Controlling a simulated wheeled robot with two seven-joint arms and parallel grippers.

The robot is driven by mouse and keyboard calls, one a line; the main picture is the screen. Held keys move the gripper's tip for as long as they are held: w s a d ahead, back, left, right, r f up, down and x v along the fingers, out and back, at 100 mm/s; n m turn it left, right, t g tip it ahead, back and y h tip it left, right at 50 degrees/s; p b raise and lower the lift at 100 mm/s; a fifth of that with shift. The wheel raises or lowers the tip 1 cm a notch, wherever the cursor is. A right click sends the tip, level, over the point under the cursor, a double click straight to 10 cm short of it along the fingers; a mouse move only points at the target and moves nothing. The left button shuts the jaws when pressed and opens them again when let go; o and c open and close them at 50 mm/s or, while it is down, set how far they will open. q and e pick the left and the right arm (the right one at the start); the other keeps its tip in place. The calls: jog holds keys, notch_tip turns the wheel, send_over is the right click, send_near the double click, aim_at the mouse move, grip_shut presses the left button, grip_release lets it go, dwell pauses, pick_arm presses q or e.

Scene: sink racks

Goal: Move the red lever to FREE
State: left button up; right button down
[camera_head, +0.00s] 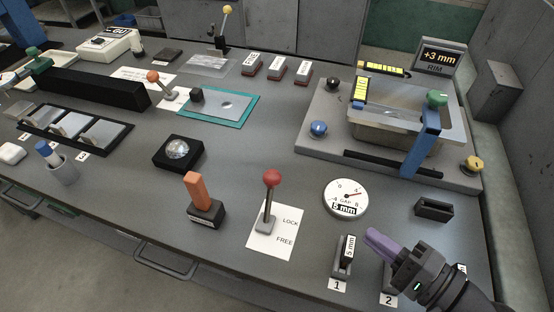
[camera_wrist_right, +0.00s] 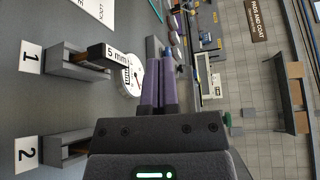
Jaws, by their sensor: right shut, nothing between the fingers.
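The red lever (camera_head: 271,180) has a round red knob on a thin shaft rising from a small grey base. It stands on a white card (camera_head: 284,247) printed LOCK, with FREE below it nearer the front edge. The shaft is close to upright, the knob leaning slightly away from the front edge. My right gripper (camera_head: 372,236) has purple fingers and is to the right of the lever, clear of it, above the numbered holders. In the right wrist view its fingers (camera_wrist_right: 158,85) are together and empty. Part of the LOCK card shows there at the top; the red knob does not. My left gripper is not in view.
Holder 1 (camera_head: 342,267) with a 5 mm piece and holder 2 lie under and beside my right gripper. A round gap dial (camera_head: 346,198) stands between the lever and the basin fixture. An orange-handled block (camera_head: 204,206) is left of the lever.

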jog(key=p, duration=0.3)
send_near(270, 196)
jog(key=w+d+r, duration=0.2)
jog(key=w, duration=0.2)
jog(key=x, duration=0.8)
jog(key=shift+w+a, duration=0.1)
jog(key=shift+w, duration=0.25)
